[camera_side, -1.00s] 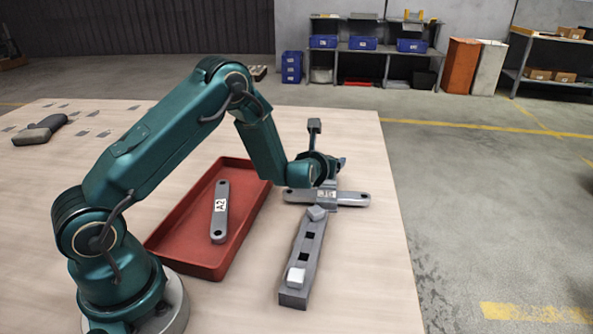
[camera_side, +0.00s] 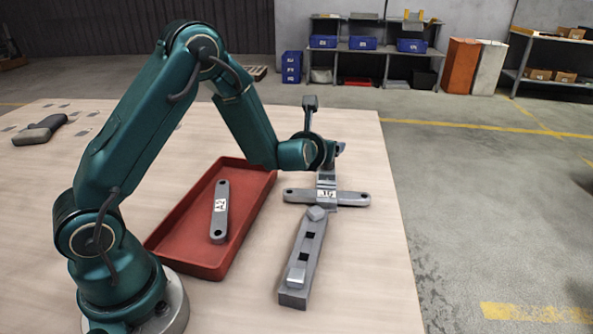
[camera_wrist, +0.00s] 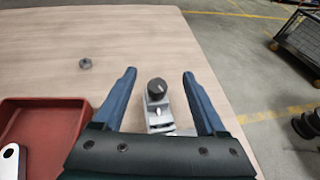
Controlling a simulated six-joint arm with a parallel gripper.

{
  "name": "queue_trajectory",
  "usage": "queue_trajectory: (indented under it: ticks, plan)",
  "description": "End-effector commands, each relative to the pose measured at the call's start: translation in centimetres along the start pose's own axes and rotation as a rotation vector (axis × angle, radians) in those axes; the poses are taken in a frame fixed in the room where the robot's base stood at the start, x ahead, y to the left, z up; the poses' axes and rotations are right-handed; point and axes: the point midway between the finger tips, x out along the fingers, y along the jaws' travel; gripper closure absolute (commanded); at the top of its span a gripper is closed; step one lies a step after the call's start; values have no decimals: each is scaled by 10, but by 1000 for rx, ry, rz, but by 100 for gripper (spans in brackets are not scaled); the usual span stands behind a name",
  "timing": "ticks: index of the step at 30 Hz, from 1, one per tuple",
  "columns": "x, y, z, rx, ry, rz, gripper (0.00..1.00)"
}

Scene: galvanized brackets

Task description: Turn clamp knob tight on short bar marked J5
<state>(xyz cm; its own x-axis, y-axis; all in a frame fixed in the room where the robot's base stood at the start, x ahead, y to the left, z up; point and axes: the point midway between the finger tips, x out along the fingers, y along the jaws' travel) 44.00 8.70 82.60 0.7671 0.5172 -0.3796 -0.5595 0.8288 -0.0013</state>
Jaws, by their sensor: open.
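The short bar (camera_side: 350,197) lies crosswise at the far end of the grey fixture; its white label seems to read J5. A grey clamp (camera_side: 326,180) sits at its middle. The black clamp knob (camera_wrist: 156,86), with a pale mark on top, shows in the wrist view between my fingers and apart from both. In the side view the knob is hidden or cannot be made out. My gripper (camera_wrist: 159,74) is open and empty, its blue fingers either side of the knob. In the side view my gripper is above the clamp.
A red tray (camera_side: 160,238) left of the fixture (camera_side: 302,252) holds a bar marked A2 (camera_side: 220,208). Pale blocks sit on the fixture. The table's right edge is close by.

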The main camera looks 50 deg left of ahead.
Motion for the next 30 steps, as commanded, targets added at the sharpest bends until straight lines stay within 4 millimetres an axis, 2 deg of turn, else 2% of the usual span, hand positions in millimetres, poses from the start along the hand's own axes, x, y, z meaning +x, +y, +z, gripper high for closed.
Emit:
queue_trajectory:
  ticks: [1,9,14,20,23,26,30]
  plan:
    - [-6,-1,14,-5,-7,-3,26]
    - [-28,-1,67,-5,-6,-5,26]
    - [-31,-29,61,281,-7,-115,26]
    - [-42,-64,52,700,-53,-264,26]
    - [-50,-83,45,970,-100,-347,26]
    - [-61,-102,32,1321,-177,-442,26]
    - [-77,-120,6,1911,-347,-564,26]
